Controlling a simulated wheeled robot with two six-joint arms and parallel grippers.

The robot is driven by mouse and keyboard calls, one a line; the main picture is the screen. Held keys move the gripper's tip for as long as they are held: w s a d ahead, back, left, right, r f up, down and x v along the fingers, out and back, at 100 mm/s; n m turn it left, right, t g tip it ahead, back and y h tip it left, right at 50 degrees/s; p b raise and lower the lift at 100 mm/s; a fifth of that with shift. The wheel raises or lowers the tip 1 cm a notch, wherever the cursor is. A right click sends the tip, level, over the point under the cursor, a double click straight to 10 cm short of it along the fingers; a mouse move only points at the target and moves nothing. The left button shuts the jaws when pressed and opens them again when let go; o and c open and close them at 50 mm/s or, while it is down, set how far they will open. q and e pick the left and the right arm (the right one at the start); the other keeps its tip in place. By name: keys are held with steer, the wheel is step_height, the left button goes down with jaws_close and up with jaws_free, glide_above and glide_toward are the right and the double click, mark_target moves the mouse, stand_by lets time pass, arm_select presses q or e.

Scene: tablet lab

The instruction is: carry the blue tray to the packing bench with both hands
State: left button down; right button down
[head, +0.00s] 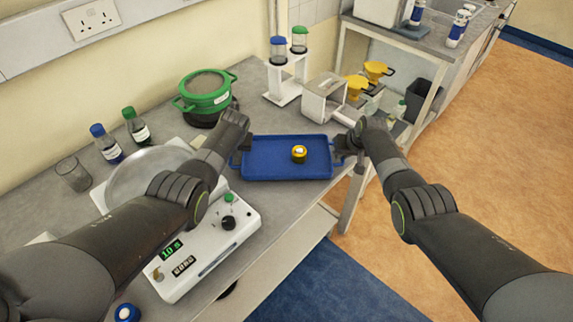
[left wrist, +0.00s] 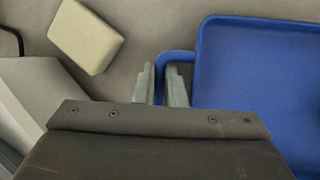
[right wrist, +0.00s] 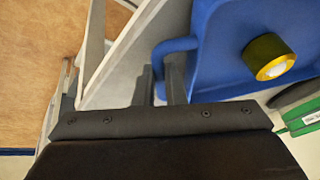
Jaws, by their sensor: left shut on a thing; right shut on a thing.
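The blue tray (head: 268,162) is at the right part of the grey bench, and looks level. My right gripper (head: 345,150) is shut on the right handle, which shows in the right wrist view (right wrist: 174,46). I cannot tell whether the tray touches the bench top. I cannot tell which surface is the packing bench.
A green pot (head: 206,92), a white stand (head: 286,82) and yellow funnels (head: 376,70) stand behind the tray. A white hotplate device (head: 205,245) is at the near left. A white-framed bench (head: 437,50) is at the back right. Orange floor (head: 490,150) is open at the right.

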arm_select(q)
steer(key=shift+f+b, duration=0.65)
steer(key=shift+f, duration=0.1)
arm_select(e)
steer(key=shift+f, duration=0.7)
arm_select(q)
steer(key=c, duration=1.5)
jaws_free()
steer(key=shift+r, duration=0.1)
arm_select(e)
steer(key=c, duration=1.5)
jaws_free()
steer(key=shift+r, duration=0.1)
arm_select(q)
steer(key=v, duration=1.2)
arm_select(e)
steer(key=v, duration=1.2)
steer(key=shift+d, duration=0.1)
arm_select(q)
steer(key=shift+s, duration=0.1)
